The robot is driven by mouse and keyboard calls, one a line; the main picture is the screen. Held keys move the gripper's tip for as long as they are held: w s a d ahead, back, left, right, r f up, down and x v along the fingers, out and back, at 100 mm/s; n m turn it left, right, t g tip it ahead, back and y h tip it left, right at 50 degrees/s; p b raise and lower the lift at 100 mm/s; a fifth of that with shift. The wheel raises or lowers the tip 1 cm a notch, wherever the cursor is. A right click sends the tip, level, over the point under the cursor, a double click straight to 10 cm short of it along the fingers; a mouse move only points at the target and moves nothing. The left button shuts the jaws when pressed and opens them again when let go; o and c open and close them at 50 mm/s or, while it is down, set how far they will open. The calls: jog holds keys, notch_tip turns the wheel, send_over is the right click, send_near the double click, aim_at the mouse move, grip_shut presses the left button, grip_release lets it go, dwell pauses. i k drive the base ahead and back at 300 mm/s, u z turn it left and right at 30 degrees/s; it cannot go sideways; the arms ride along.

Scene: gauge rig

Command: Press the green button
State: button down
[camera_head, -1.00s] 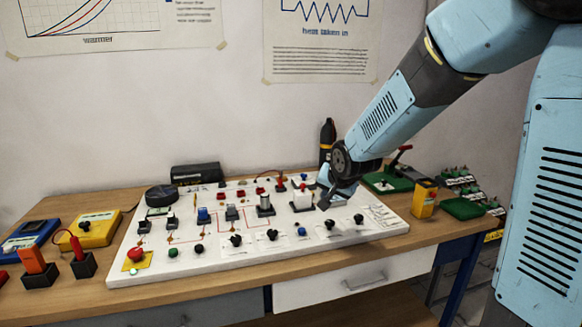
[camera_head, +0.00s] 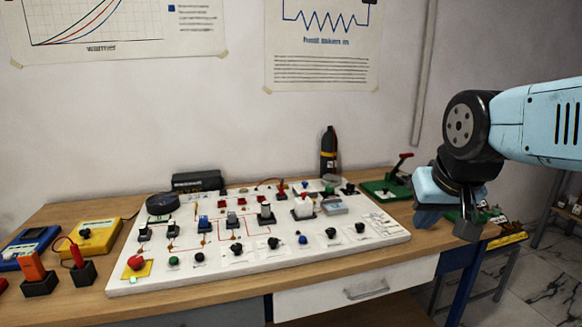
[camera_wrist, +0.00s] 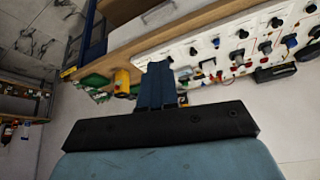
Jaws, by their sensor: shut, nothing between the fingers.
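The green button (camera_head: 173,261) is a small round cap at the front left of the white panel (camera_head: 250,258), just right of a red mushroom button on a yellow plate. My gripper (camera_head: 467,230) is beyond the panel's right end in the head view, far to the right of the green button and above the bench. In the wrist view my gripper (camera_wrist: 157,85) has its two fingers together with nothing between them. I cannot make out the green button in the wrist view.
The red mushroom button (camera_head: 136,262) sits beside the green button. Several black knobs and a blue knob (camera_head: 303,240) line the panel's front. Switches and posts stand behind them. A dark bottle (camera_head: 328,153) stands behind.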

aim_at(173, 260)
jog(key=z, duration=1.8)
jog(key=i, duration=0.1)
jog(key=u, duration=3.2)
